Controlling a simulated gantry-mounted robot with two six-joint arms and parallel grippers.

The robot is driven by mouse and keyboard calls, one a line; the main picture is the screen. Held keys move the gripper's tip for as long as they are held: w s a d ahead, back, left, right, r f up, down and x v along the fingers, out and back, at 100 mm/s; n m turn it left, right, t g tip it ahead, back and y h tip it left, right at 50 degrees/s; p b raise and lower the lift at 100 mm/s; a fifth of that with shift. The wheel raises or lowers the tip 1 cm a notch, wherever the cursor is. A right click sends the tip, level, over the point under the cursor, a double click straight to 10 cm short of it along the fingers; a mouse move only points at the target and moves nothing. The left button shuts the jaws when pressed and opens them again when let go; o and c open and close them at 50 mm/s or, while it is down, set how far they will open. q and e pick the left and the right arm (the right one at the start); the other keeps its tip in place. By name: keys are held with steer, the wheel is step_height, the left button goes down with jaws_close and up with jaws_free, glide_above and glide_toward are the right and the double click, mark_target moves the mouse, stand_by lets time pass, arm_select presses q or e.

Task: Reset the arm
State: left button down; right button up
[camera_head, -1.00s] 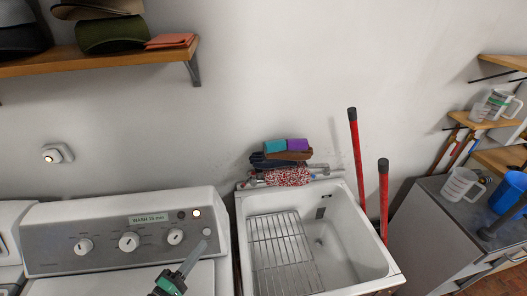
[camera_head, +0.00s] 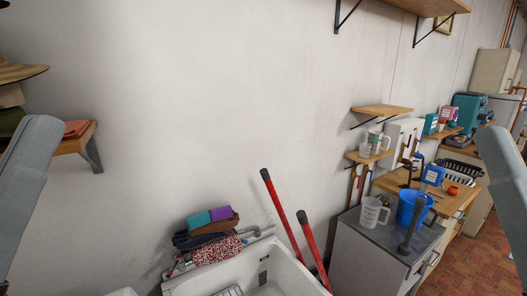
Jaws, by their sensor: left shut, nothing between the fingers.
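A grey part of my left arm (camera_head: 30,180) stands large and close at the left edge of the head view. My left gripper is shut and empty; its fingertips cannot be made out clearly at this edge. A similar grey part of my right arm (camera_head: 505,180) stands at the right edge. The fingers of my right gripper do not show. Neither arm part appears to touch anything.
The white utility tub (camera_head: 275,262) is at the bottom, with folded cloths (camera_head: 215,225) on its back rim. Two red handles (camera_head: 283,212) lean there. A grey cabinet (camera_head: 365,250) holds a clear jug (camera_head: 373,212) and blue bucket (camera_head: 411,207). The wall's middle is clear.

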arm_select(q)
steer(key=a+r+n+y+p, duration=0.1)
steer(key=a+r+y+p, duration=0.2)
steer(key=r+p, duration=2.1)
steer(key=shift+r+n+t+y+p, duration=0.35)
steer(key=shift+y+p, duration=0.35)
steer(key=shift+y, duration=0.4)
steer(key=shift+f, duration=0.1)
